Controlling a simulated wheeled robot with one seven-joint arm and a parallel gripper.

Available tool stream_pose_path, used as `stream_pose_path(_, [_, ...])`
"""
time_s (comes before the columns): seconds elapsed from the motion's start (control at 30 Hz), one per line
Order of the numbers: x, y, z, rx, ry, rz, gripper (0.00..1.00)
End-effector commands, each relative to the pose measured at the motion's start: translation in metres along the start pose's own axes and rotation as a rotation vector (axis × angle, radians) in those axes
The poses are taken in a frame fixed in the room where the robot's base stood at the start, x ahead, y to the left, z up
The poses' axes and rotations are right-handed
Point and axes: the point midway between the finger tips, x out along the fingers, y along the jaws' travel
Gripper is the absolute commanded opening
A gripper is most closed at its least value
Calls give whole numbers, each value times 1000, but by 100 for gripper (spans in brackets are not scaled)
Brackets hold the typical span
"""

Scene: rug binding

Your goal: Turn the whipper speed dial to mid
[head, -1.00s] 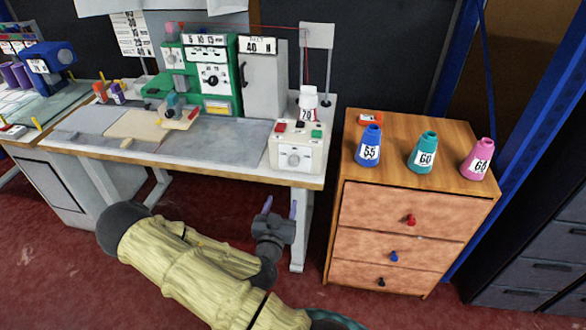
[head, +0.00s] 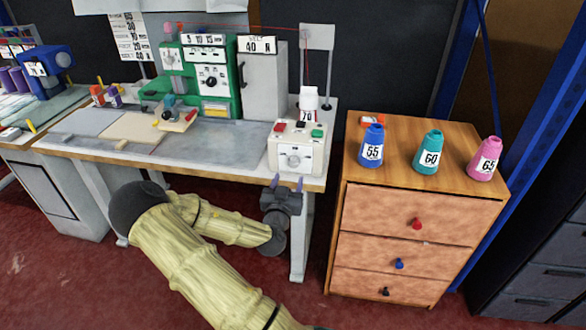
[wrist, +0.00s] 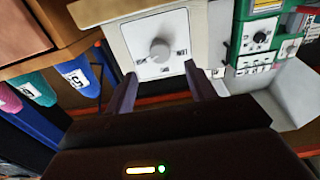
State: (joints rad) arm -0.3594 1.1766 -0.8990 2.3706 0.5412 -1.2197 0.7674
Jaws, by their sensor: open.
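A white control box (head: 283,143) stands at the table's front right corner, with a pale round dial (head: 294,160) on its front. The wrist view shows this dial (wrist: 160,50) as a grey knob on a white plate with small dark labels around it. The labels are too small to read and the dial's setting cannot be told. My gripper (head: 286,181) is open and empty, in front of and below the dial. In the wrist view its two fingers (wrist: 160,74) point towards the plate, one either side of the dial's line, apart from the knob.
A wooden drawer cabinet (head: 420,212) with blue, teal and pink cones stands to the right, close to the table.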

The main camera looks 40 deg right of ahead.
Motion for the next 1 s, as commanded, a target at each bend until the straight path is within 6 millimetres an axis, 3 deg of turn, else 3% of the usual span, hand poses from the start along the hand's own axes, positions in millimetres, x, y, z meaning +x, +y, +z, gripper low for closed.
stream_pose_path(0.2, [40,0,0,-1,1,0,55])
stream_pose_path(0.4, [66,0,0,-1,0,-1,55])
stream_pose_path(0.77, [72,0,0,-1,-1,0,55])
stream_pose_path(1.0, [72,0,0,-1,-1,-1,11])
